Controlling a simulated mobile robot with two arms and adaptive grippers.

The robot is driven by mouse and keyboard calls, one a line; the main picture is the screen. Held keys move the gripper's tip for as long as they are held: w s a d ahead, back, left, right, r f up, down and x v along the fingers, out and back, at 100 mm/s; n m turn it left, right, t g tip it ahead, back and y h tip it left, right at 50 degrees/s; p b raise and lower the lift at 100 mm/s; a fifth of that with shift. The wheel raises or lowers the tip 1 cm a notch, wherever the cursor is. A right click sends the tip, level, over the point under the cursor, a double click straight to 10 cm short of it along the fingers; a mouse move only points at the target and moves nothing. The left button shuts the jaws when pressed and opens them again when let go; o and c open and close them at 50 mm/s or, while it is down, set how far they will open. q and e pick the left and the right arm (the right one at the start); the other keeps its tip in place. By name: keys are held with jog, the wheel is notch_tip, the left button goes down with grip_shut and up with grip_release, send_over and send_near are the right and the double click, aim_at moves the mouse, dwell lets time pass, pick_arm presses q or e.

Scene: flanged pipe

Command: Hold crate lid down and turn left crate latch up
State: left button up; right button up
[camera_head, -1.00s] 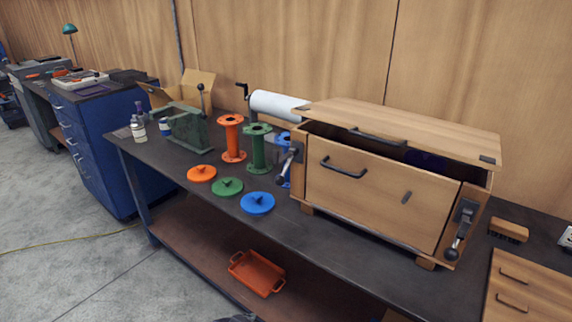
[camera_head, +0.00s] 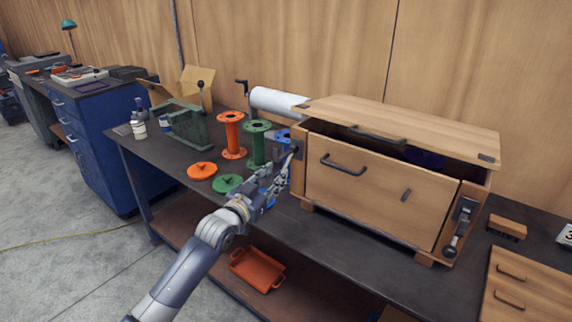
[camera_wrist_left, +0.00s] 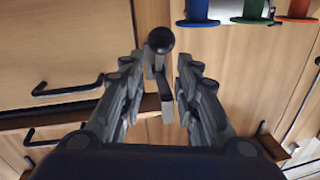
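The wooden crate (camera_head: 380,195) stands on the bench. Its lid (camera_head: 400,125) sits tilted with a dark gap under its front edge. The left crate latch, with a black ball knob (camera_wrist_left: 160,40), shows between my left gripper's fingers in the left wrist view. In the head view my left gripper (camera_head: 281,172) is at the crate's left front corner and mostly hides this latch. The fingers (camera_wrist_left: 157,92) are open on both sides of the latch, with gaps visible. The right crate latch (camera_head: 460,225) hangs with its knob down. My right gripper is not in view.
Orange (camera_head: 232,135) and green (camera_head: 257,145) flanged pipes stand left of the crate, with a blue one partly hidden. An orange disc (camera_head: 201,170) and a green disc (camera_head: 226,183) lie in front. A brush (camera_head: 507,229) and drawer box (camera_head: 525,285) are at right.

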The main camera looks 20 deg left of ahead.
aim_at(285, 167)
pick_arm(q)
jog(key=x, duration=0.7)
jog(key=shift+w+p, duration=0.25)
jog(key=shift+p, duration=0.1)
grip_shut()
